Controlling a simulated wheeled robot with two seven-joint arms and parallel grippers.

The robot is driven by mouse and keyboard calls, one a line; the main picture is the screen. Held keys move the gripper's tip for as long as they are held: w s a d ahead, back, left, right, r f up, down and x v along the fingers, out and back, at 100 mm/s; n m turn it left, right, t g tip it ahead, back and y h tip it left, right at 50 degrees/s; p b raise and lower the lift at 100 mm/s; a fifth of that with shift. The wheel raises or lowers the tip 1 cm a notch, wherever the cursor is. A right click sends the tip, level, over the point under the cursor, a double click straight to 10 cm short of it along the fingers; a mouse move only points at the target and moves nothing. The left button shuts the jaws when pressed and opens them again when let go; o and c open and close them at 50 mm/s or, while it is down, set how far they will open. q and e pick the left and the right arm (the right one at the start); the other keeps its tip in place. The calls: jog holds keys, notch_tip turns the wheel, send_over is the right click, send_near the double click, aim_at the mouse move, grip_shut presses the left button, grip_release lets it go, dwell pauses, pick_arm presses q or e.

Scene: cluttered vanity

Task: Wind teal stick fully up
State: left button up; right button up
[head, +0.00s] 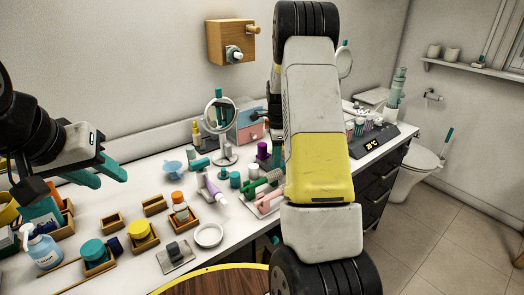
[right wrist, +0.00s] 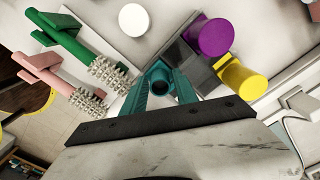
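The teal stick (right wrist: 158,84) is a short round tube, seen almost end-on from above in the right wrist view, with a dark round opening at its top. My right gripper (right wrist: 158,92) has its two teal fingers on either side of the tube, seemingly touching it. How far the stick is wound out of its tube cannot be told. My left gripper (head: 100,172) is open and empty, above the left part of the vanity.
Purple (right wrist: 212,37) and yellow (right wrist: 243,80) tubes stand close to the right of the teal stick, by a grey holder. Green (right wrist: 75,40) and pink (right wrist: 65,85) brushes lie to its left. A round mirror (head: 220,113) and several small jars and trays crowd the vanity.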

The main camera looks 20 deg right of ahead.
jog(key=shift+f, duration=0.1)
grip_shut()
